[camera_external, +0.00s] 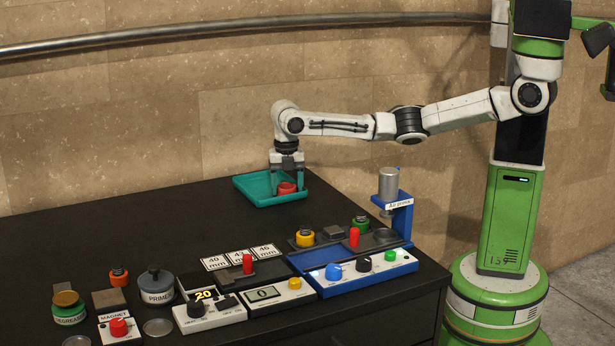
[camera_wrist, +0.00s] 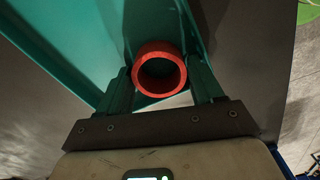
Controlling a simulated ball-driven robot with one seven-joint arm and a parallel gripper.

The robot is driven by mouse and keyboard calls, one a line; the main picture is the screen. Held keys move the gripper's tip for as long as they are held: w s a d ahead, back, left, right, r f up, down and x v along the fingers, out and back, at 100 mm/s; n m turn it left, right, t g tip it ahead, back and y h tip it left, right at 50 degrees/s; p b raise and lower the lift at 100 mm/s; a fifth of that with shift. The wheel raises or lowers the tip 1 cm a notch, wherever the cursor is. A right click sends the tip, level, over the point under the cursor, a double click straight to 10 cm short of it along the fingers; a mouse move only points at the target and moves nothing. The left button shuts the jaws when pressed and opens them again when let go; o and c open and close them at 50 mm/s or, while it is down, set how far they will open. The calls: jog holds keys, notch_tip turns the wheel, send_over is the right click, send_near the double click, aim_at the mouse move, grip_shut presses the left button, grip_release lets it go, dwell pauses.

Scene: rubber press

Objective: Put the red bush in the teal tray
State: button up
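The red bush (camera_external: 287,188) is a short ring inside the teal tray (camera_external: 247,187), near its right side. In the wrist view the red bush (camera_wrist: 160,47) shows its open end, with the teal tray (camera_wrist: 75,40) around and beyond it. My gripper (camera_external: 287,186) points straight down into the tray, with one teal finger on each side of the bush. In the wrist view my gripper (camera_wrist: 160,78) has its fingers very close to the bush's sides. I cannot tell whether they press on it or stand just clear. The bush's underside is hidden.
The blue air press (camera_external: 395,205) stands to the right, with a yellow bush (camera_external: 305,236) and a green bush (camera_external: 361,222) on its unit. Size cards (camera_external: 240,257), an orange bush (camera_external: 119,276), tins and control boxes fill the front. The black table left of the tray is clear.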

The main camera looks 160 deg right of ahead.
notch_tip(320, 180, up, 12)
jog(key=b, duration=0.1)
jog(key=shift+r, duration=0.15)
dwell(0.3)
dwell(0.5)
